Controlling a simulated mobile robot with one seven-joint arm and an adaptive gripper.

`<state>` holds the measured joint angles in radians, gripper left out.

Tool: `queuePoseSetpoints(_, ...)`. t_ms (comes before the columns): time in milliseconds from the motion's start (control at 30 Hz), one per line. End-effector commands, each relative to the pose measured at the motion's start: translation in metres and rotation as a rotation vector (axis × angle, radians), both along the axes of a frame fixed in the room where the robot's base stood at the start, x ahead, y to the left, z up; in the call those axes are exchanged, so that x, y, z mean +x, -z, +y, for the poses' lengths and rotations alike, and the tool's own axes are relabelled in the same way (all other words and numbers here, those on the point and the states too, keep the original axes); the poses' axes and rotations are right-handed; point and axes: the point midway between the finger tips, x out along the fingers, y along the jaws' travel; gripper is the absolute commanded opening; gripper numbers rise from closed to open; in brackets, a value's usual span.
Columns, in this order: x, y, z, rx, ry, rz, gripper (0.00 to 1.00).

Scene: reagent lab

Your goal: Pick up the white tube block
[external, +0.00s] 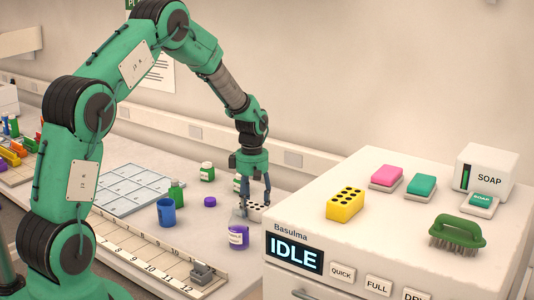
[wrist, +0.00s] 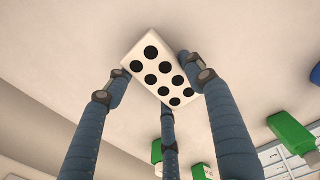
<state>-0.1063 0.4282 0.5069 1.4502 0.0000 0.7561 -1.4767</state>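The white tube block (external: 257,207) has rows of black round holes and is at the bench top, beside the purple-labelled jar. It also shows in the wrist view (wrist: 158,68), lying diagonally between my fingers. My gripper (external: 255,208) points down over the block, with its fingers around it. In the wrist view my gripper (wrist: 160,85) has one fingertip by the block's left corner, one along its right edge and one at its lower edge. I cannot tell whether the fingertips press on it or whether it is clear of the bench.
A purple-labelled jar (external: 238,237) stands close in front of the block. Green bottles (external: 207,171), a purple cap (external: 210,201) and a blue cup (external: 166,211) stand to the left. The white machine (external: 300,215) rises on the right, with a yellow tube block (external: 345,204) on top.

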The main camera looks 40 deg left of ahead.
Motion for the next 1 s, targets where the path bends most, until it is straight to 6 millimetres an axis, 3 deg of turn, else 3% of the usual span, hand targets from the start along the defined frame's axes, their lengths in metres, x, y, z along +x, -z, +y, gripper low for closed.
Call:
queuePoseSetpoints(467, 0.0, -0.008, 0.0, 0.0, 0.0, -0.001, 0.23)
queuePoseSetpoints(1000, 0.0, -0.082, 0.0, 0.0, 0.0, -0.002, 0.22)
